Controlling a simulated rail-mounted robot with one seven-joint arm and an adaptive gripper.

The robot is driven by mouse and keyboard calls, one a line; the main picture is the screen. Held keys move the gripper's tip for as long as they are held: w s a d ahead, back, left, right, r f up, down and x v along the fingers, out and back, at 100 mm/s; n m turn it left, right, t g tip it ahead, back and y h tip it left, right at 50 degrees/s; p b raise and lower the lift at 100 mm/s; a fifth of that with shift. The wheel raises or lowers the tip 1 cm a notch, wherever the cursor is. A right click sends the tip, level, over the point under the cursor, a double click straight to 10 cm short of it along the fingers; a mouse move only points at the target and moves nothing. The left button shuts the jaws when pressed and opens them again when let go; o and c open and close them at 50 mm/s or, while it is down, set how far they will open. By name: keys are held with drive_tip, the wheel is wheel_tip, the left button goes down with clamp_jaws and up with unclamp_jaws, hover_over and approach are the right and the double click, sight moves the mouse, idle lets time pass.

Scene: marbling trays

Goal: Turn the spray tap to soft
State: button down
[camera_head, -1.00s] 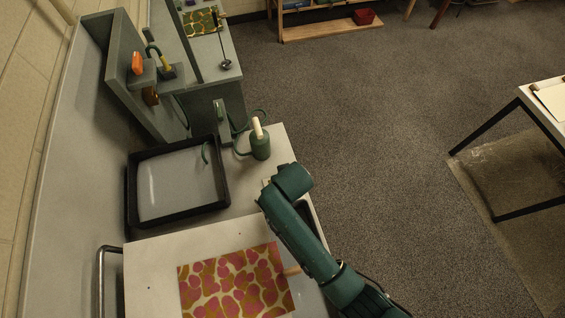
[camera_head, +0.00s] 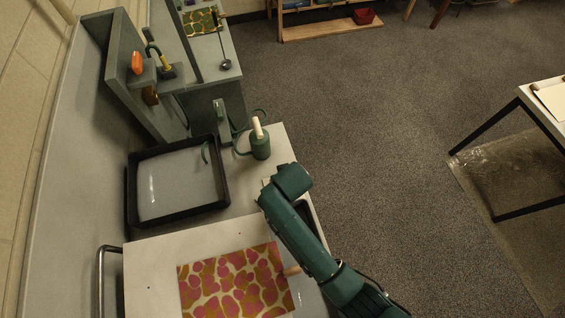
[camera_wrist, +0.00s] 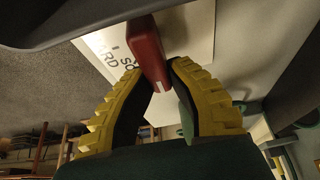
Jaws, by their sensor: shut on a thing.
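In the wrist view, a red tap handle (camera_wrist: 147,45) stands out in front of a white plate (camera_wrist: 205,36). The plate carries dark, partly hidden lettering, with "SO" and "ARD" readable. My gripper (camera_wrist: 157,70) has yellow ribbed fingers with dark inner pads. They are closed on the lower end of the red handle, one on each side. The handle is tilted in this view. In the head view my arm covers the gripper and the tap, so neither shows there.
A black-rimmed tray (camera_head: 223,185) of pale liquid sits on the counter. A green can (camera_head: 261,147) stands to its right. A patterned pink and ochre sheet (camera_head: 235,285) lies near my arm. A grey shelf unit (camera_head: 121,75) stands at the back left. Open floor lies to the right.

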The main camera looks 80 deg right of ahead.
drive_tip(key=shift+s, duration=0.1)
drive_tip(key=m, duration=0.1)
drive_tip(key=m+g+p, duration=0.1)
drive_tip(key=m+p, duration=0.1)
drive_tip(key=shift+s+m+g, duration=0.25)
drive_tip(key=shift+m+g, duration=0.05)
drive_tip(key=shift+m, duration=0.1)
drive_tip(key=m+g, duration=0.1)
drive_tip(key=m, duration=0.3)
drive_tip(key=shift+s+f+m+g+p, duration=0.1)
drive_tip(key=shift+s+m+g+p, duration=0.25)
drive_tip(key=shift+s+m+g, duration=0.05)
drive_tip(key=c, duration=1)
unclamp_jaws()
drive_tip(key=shift+d, duration=0.1)
drive_tip(key=shift+o, duration=0.2)
drive_tip(key=v, duration=1.2)
